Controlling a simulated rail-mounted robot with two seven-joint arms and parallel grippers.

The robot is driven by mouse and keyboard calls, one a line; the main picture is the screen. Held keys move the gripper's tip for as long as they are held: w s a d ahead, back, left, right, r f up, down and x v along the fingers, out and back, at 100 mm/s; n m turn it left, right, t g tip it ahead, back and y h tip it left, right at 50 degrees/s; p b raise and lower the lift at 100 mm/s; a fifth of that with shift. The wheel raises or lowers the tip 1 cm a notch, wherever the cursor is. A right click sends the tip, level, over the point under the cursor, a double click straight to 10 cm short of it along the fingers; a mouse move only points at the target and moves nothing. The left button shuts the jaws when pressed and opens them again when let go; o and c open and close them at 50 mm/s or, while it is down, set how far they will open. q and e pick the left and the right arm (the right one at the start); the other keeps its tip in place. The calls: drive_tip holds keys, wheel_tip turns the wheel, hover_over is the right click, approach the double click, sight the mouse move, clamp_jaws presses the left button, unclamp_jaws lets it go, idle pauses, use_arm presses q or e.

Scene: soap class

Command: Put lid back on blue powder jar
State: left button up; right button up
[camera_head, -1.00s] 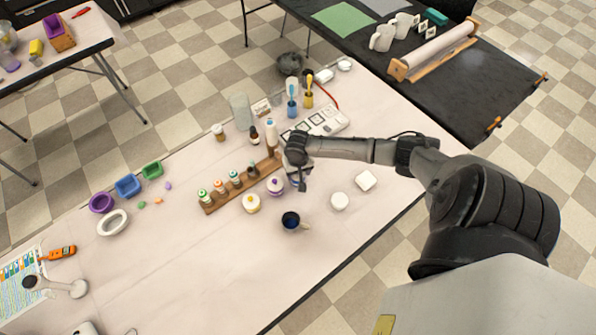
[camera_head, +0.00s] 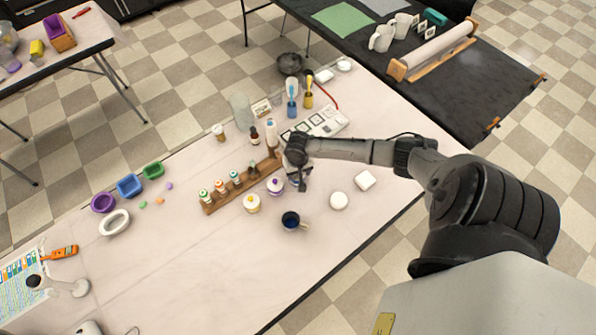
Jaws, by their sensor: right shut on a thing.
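A pale, bluish shape (camera_head: 293,184) shows under the gripper, likely the blue powder jar. I cannot tell whether the lid touches it. My left gripper is not in view.
A wooden rack (camera_head: 228,193) of small bottles lies behind the jars. Two white pieces (camera_head: 339,201) (camera_head: 365,180) lie to the right.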

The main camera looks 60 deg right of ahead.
drive_tip(key=o, duration=1.2)
drive_tip(key=shift+r, duration=0.1)
drive_tip(key=shift+r+p, duration=0.15)
drive_tip(key=shift+p, duration=0.15)
drive_tip(key=shift+r+p, duration=1.7)
drive_tip(key=shift+p, duration=0.45)
drive_tip(key=shift+r+p, duration=1.6)
drive_tip(key=shift+p, duration=0.4)
